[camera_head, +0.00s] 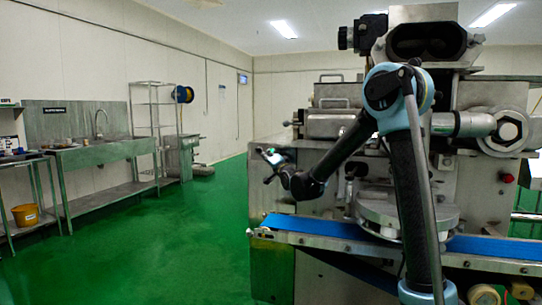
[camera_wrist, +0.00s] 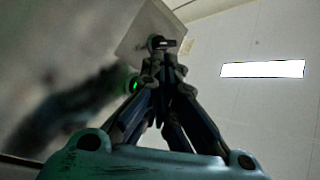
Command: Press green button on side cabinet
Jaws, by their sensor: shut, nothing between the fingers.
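In the head view, my gripper (camera_head: 264,152) is in front of the machine's left end, and I cannot make out the green button there.
The encrusting machine (camera_head: 330,155) fills the right of the head view, with a blue conveyor belt (camera_head: 330,228) below my arm. A sink bench (camera_head: 100,150) and shelf rack (camera_head: 155,110) stand along the left wall. The green floor (camera_head: 180,240) between is clear.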

